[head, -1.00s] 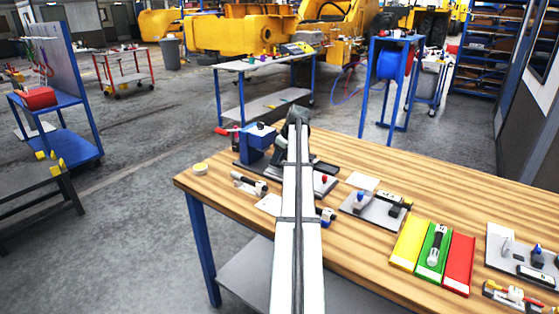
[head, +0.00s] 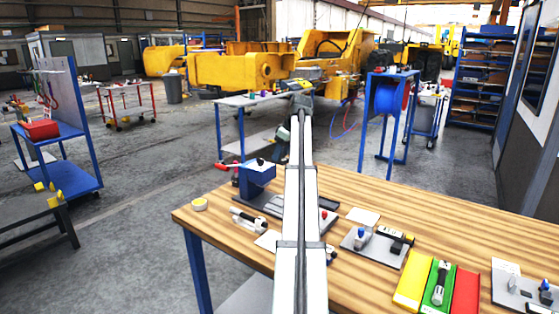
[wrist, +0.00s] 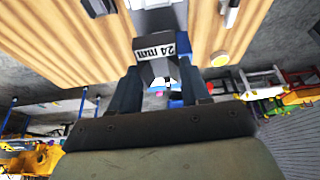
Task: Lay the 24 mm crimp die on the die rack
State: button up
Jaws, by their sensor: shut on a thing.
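My gripper (wrist: 160,78) is shut on the 24 mm crimp die (wrist: 158,48), a grey block with a white "24 mm" label that reads upside down in the wrist view. The die sits between the two dark fingers, held clear above the bench. I cannot tell for sure which bench item is the die rack.
On the wooden bench (head: 455,220) stand a blue press (head: 256,178) with a red handle at left, a grey plate (head: 374,249) with small parts, and yellow (head: 412,282), green and red trays. A yellow roll (head: 199,204) lies by the left edge. Bare wood lies along the back right.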

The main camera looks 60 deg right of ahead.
jog(key=s+d+f, duration=1.2)
jog(key=s, duration=0.3)
jog(key=shift+d, duration=0.15)
jog(key=shift+f, duration=0.25)
jog(key=shift+f, duration=2.6)
jog(key=shift+f, duration=0.65)
jog(key=o, duration=1)
jog(key=shift+o, duration=0.2)
